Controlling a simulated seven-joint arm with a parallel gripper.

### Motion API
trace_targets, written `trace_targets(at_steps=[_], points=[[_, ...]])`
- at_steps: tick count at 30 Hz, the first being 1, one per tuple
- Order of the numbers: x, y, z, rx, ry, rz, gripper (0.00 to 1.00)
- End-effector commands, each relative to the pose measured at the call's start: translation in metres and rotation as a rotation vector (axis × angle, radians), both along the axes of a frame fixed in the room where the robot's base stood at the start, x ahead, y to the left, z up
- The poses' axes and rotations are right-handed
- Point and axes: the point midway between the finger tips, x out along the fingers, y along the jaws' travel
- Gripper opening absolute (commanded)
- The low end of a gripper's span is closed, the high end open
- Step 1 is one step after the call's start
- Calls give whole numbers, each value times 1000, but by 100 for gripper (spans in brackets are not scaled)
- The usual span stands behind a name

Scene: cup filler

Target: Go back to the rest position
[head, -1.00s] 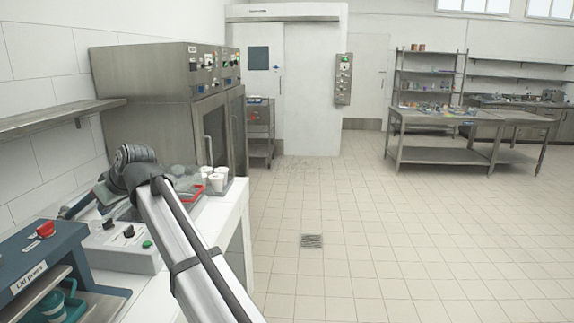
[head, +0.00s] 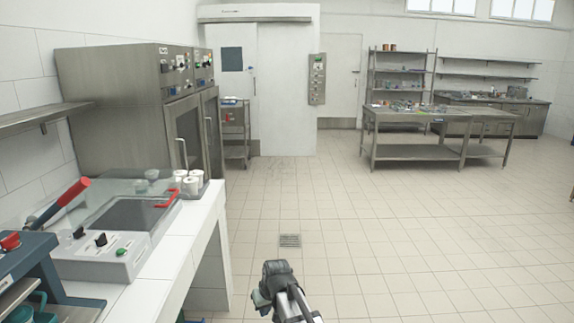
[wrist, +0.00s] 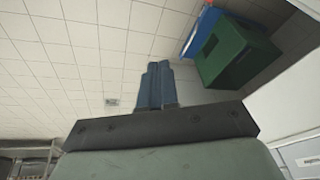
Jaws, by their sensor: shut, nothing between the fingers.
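My gripper shows in the wrist view (wrist: 158,66) with its two blue-grey fingers together and nothing between them. It hangs over the tiled floor. In the head view my arm's end is low in the middle of the picture, to the right of the white counter (head: 182,262) and apart from it. The fingers are hard to make out in the head view.
A grey machine (head: 105,255) with knobs, a red-handled lever (head: 68,197) and several white cups (head: 188,184) are on the counter. A green bin (wrist: 236,52) and a blue one (wrist: 203,30) stand on the floor nearby. The floor around the drain (head: 290,240) is clear.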

Motion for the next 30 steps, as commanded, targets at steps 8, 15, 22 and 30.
trace_targets(at_steps=[8,15,22,30], points=[[-61,-132,-86,-78,130,-228,0],[-113,-202,-130,-125,216,-371,0],[-156,-244,-158,-155,281,-467,0],[-188,-241,-198,-174,366,-454,0]])
